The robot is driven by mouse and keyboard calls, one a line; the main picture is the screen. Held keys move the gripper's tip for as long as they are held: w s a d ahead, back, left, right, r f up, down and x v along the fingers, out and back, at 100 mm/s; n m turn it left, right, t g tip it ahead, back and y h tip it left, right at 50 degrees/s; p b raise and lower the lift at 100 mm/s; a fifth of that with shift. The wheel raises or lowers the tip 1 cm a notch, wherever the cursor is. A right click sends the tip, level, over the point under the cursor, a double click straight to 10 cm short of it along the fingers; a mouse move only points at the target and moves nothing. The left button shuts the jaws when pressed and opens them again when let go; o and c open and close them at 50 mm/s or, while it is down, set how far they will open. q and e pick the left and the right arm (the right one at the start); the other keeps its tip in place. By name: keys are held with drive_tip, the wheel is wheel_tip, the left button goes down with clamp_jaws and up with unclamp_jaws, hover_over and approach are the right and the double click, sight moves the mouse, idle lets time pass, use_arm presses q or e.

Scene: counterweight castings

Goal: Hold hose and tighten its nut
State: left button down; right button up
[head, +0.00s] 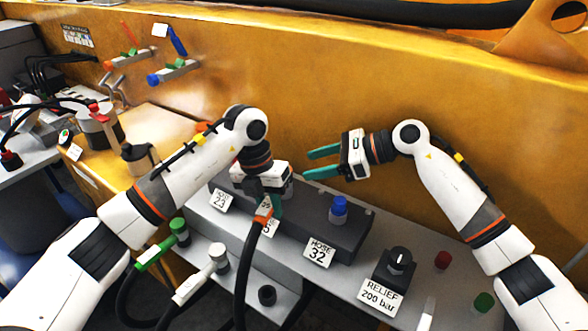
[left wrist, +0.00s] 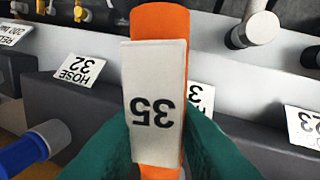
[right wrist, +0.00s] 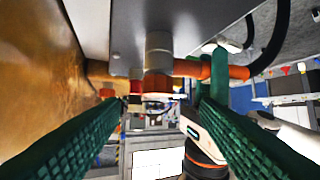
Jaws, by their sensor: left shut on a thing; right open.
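My left gripper (head: 272,205) is shut on the orange sleeve (head: 263,216) of a black hose (head: 244,270). In the left wrist view, the orange sleeve (left wrist: 155,25) carries a white tag reading 35 (left wrist: 155,100), upside down, between the green fingers. My right gripper (head: 323,163) is open and empty, above and right of the left one. In the right wrist view, a pale cylindrical fitting (right wrist: 159,45) and the orange sleeve (right wrist: 190,68) show between and beyond the open fingers.
A blue-capped port (head: 338,210) stands behind the HOSE 32 label (head: 319,252). A relief knob (head: 398,262) is to the right. Green-ended (head: 160,247) and white-ended (head: 205,272) hoses lie left. A yellow wall (head: 330,90) rises behind.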

drive_tip(key=shift+m+t+y, duration=0.3)
drive_tip(key=shift+m, duration=0.1)
drive_tip(key=x, duration=0.6)
drive_tip(key=shift+d+f, duration=0.1)
drive_tip(key=shift+f, duration=0.2)
drive_tip(key=c, duration=1)
drive_tip(key=shift+s+f+m+t+h, duration=0.1)
drive_tip(key=shift+m+t+h, duration=0.15)
drive_tip(key=shift+m+t, duration=0.25)
drive_tip(key=shift+s+m+t+h, duration=0.15)
drive_tip(key=shift+m+t+h, duration=0.1)
drive_tip(key=shift+m+t, duration=0.25)
drive_tip(key=shift+s+m+t+h, duration=0.2)
drive_tip(key=shift+m+t+h, duration=0.6)
drive_tip(key=shift+m+t, duration=0.5)
